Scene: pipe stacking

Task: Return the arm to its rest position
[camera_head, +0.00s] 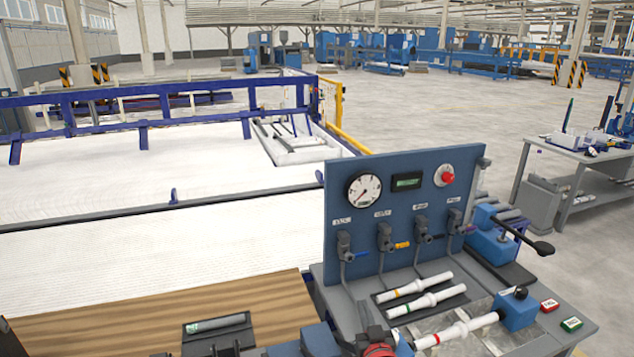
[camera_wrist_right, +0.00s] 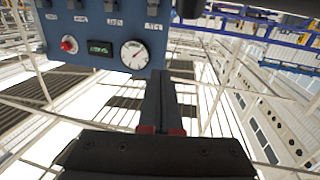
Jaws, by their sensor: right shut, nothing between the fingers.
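My right gripper (camera_head: 376,342) shows at the bottom edge of the head view, dark with red parts, in front of the test bench and mostly cut off. In the right wrist view its dark fingers (camera_wrist_right: 161,100) are together, with nothing between them. A white pipe with a red band (camera_head: 455,332) lies on the bench, its right end at a blue block (camera_head: 516,309). Two more white pipes, one with a yellow band (camera_head: 414,287) and one with a green band (camera_head: 426,302), lie side by side on a dark rest. My left gripper cannot be made out.
The blue gauge panel (camera_head: 405,262) stands upright behind the pipes, and also shows in the right wrist view (camera_wrist_right: 95,50). A lever with a black knob (camera_head: 543,248) sticks out at right.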

